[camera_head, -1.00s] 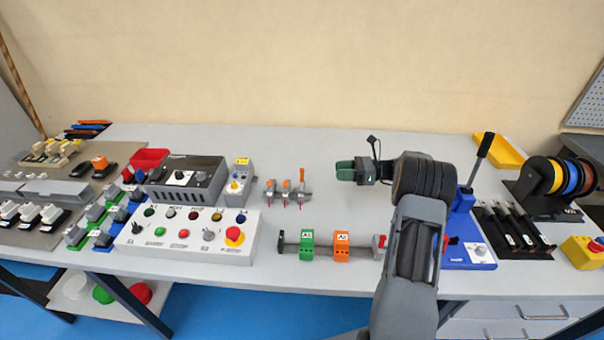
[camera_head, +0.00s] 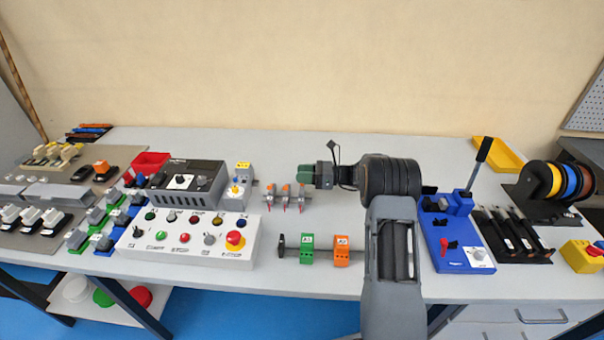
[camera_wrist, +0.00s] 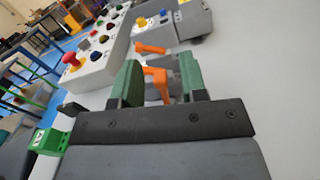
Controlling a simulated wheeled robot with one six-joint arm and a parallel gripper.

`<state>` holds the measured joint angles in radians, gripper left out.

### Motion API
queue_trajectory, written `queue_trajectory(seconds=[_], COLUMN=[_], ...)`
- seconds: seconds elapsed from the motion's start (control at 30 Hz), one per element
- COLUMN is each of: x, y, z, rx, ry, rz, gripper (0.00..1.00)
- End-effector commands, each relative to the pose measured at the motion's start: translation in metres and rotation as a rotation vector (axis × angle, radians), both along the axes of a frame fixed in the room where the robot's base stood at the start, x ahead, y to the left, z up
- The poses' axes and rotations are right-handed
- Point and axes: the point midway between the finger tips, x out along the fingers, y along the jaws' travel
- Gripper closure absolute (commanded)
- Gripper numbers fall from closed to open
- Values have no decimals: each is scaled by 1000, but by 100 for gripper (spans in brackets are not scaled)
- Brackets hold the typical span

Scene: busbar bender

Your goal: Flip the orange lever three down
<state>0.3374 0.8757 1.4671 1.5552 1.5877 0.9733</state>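A row of grey lever blocks (camera_head: 284,198) with orange levers stands on the table left of my gripper in the head view. The rightmost orange lever (camera_wrist: 157,84) shows between my green fingers in the wrist view, and another orange lever (camera_wrist: 150,48) lies beyond it. My gripper (camera_head: 305,177) is low beside the right end of the row. In the wrist view its fingers (camera_wrist: 158,84) are apart, with gaps at the lever's sides and nothing gripped. I cannot tell whether a finger touches the lever. The fingers partly hide the blocks.
A white control box (camera_head: 190,237) with a red mushroom button stands front left. A grey device (camera_head: 239,181) is left of the row. Green (camera_head: 307,251) and orange (camera_head: 341,252) terminal blocks sit on a rail in front. The table behind is clear.

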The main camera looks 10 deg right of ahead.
Motion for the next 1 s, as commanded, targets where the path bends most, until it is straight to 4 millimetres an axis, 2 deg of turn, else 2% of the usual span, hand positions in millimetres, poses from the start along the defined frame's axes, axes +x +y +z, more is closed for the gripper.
queue_trajectory(seconds=[0.4,0.8,1.0], x=[2,2,1], y=[5,5,5], z=[0,0,0], rx=[-1,-1,-2], ry=[0,0,-2], rz=[0,0,0], gripper=[61,99,100])
